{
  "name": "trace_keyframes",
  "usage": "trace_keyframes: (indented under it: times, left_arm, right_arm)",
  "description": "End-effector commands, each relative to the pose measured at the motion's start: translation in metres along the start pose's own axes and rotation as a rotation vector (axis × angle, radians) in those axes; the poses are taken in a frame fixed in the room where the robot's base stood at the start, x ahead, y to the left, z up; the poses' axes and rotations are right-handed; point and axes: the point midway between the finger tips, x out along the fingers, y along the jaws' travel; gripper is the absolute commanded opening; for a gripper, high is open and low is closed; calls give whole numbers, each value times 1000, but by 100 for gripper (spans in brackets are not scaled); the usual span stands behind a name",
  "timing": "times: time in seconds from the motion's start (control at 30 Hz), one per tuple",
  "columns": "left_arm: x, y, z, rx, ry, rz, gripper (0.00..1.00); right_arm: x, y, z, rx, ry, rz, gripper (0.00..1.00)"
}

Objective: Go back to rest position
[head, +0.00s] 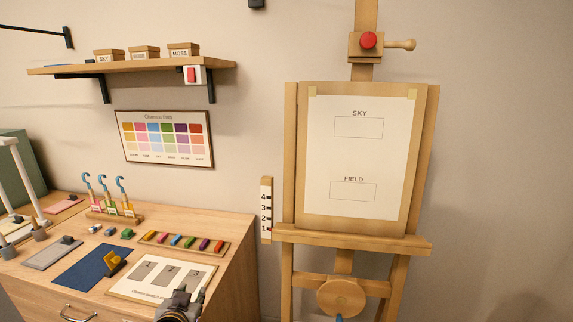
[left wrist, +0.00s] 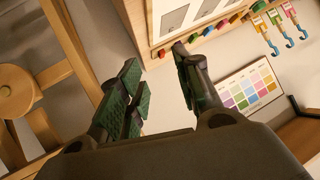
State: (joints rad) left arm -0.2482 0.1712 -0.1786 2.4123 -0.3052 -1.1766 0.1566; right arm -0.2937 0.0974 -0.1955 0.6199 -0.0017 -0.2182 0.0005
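My left gripper (head: 183,298) shows at the bottom edge of the head view, in front of the white card with grey patches (head: 150,278) near the table's front right corner. In the left wrist view the left gripper (left wrist: 158,76) has its two dark fingers with green pads spread apart, with nothing between them. My right gripper is in neither view.
The wooden table (head: 226,235) carries a row of colored blocks (head: 184,242), a blue mat (head: 92,267) and a brush rack (head: 114,216). An easel (head: 290,160) with a SKY and FIELD sheet (head: 357,155) stands right. A shelf (head: 130,67) hangs above.

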Motion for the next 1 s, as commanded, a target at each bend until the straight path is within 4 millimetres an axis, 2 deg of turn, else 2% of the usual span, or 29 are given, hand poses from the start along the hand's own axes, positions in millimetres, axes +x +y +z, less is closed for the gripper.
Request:
trace_keyframes:
  times: [0.03,0.2,0.4,0.6,0.9,1.0]
  left_arm:
    - [-2,5,22,1,-61,20,34]
    - [-16,20,89,6,-254,92,34]
    - [-40,35,152,17,-444,175,34]
    - [-61,44,188,26,-562,231,34]
    - [-88,55,227,36,-694,301,34]
    - [-77,58,234,38,-692,299,34]
  right_arm:
    - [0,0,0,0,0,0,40]
    - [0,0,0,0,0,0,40]
    - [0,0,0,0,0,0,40]
    - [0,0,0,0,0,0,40]
    - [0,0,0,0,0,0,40]
    - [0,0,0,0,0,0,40]
